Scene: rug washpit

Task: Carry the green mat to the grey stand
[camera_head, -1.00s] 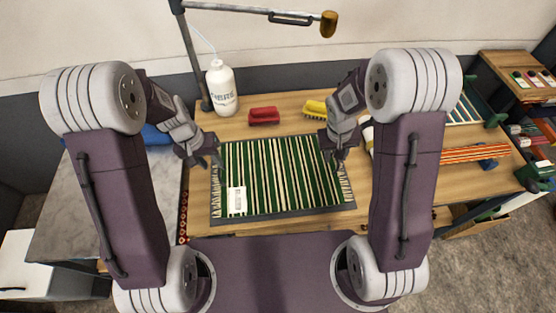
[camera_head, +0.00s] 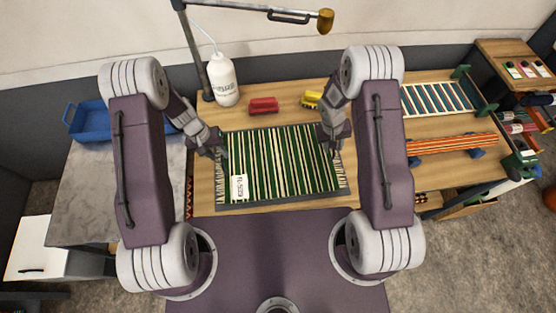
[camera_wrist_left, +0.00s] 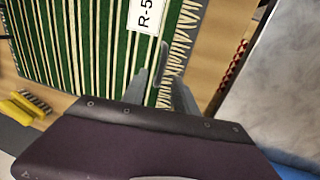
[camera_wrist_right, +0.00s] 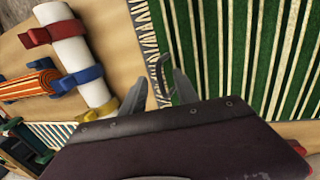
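The green mat (camera_head: 275,165), with cream stripes, cream fringes and a white label, lies flat on the wooden table. It shows in the left wrist view (camera_wrist_left: 60,45) and the right wrist view (camera_wrist_right: 250,50). My left gripper (camera_head: 218,150) is at its left side, fingers apart, near the label and fringe. My right gripper (camera_head: 335,145) is at its right side, fingers apart near the fringe. Contact with the mat is unclear. A grey stone-topped stand (camera_head: 100,195) is left of the table, its top largely bare; my left arm hides part of it.
A blue tray (camera_head: 90,122) sits at the stand's back. A white bottle (camera_head: 223,80), red brush (camera_head: 263,105) and yellow brush (camera_head: 311,99) stand behind the mat. A strapped white roll (camera_wrist_right: 75,55), an orange striped mat (camera_head: 450,143) and a striped rack (camera_head: 437,98) are right.

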